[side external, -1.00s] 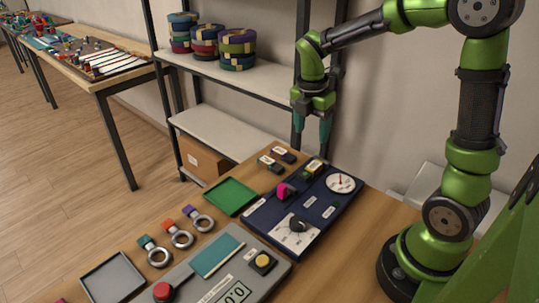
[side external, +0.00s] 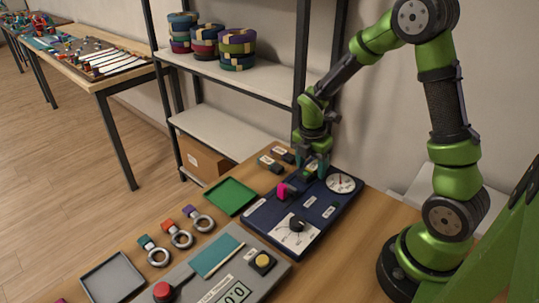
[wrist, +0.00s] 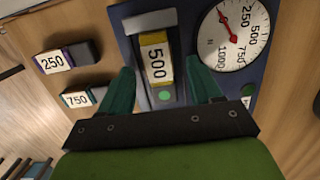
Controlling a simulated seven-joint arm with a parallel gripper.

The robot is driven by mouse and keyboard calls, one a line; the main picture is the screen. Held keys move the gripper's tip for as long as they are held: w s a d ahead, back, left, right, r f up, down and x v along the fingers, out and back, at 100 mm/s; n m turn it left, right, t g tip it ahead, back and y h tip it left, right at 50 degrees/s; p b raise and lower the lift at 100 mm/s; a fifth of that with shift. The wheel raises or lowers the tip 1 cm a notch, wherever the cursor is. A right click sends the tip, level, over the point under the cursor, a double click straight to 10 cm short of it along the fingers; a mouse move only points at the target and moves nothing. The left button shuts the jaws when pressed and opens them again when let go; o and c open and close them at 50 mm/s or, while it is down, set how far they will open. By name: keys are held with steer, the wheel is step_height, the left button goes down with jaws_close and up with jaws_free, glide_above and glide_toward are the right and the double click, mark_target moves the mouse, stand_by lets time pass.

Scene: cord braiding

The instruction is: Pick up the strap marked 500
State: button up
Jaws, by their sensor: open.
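The strap marked 500 (wrist: 156,62) is a dark block with a yellow-edged white label, lying in a holder on the dark blue board (wrist: 267,66). In the wrist view it lies between the two teal fingers of my gripper (wrist: 161,70). The fingers are open, one on each side, with a visible gap to the strap. In the side view my gripper (side external: 313,165) is low over the back of the board (side external: 261,214) and partly hides the strap. I cannot tell the exact fingertip height.
A round dial (wrist: 233,39) is close right of the fingers. Blocks marked 250 (wrist: 54,61) and 750 (wrist: 78,98) lie left on the wooden table. A magenta part (side external: 284,190) and a black knob (side external: 297,225) stand on the board. A green tray (side external: 230,196) is beside it.

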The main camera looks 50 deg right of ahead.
steer(key=shift+c, duration=0.2)
steer(key=c, duration=1.1)
